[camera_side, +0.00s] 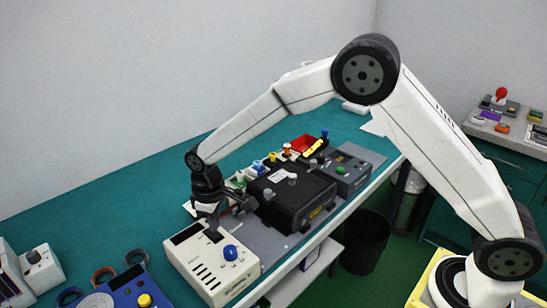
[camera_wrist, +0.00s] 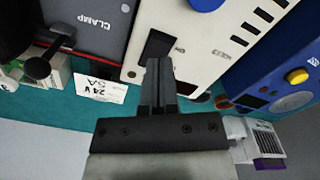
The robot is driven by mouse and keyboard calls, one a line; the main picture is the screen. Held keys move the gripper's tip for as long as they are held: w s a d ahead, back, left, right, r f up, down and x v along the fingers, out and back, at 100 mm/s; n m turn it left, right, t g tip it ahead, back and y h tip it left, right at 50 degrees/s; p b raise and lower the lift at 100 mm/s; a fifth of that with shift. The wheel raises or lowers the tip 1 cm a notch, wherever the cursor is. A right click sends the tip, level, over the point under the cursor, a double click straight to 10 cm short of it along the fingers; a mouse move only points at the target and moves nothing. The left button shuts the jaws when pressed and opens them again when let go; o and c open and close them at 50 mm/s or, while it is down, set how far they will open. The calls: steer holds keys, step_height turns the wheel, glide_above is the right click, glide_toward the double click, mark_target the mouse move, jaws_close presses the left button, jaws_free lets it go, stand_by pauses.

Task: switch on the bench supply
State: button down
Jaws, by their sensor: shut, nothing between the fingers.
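The bench supply is a cream box (camera_side: 190,262) at the front left of the bench in the side view. It has a blue knob (camera_side: 230,252), dark vent slots and a dark display window (camera_side: 187,233). My gripper (camera_side: 213,230) points down over its rear part. In the wrist view the cream panel (camera_wrist: 212,45) lies beyond my shut, empty fingers (camera_wrist: 157,65). A black rocker switch (camera_wrist: 157,46) sits just past the fingertips and is partly covered by them. I cannot tell whether they touch it. The knob (camera_wrist: 205,4) is cut by the top edge.
A black clamp box (camera_side: 293,190) stands close to the right of the supply. A blue box with a yellow button (camera_side: 145,300) is at its left.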

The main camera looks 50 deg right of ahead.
steer(key=shift+f, duration=1.2)
stand_by(1.2)
steer(key=shift+r, duration=3.55)
steer(key=s+d+m+t, duration=0.2)
steer(key=s+d+m, duration=0.4)
steer(key=s+d, duration=1.1)
steer(key=s, duration=0.3)
steer(key=shift+s+t, duration=0.3)
steer(key=shift+d+f, duration=0.1)
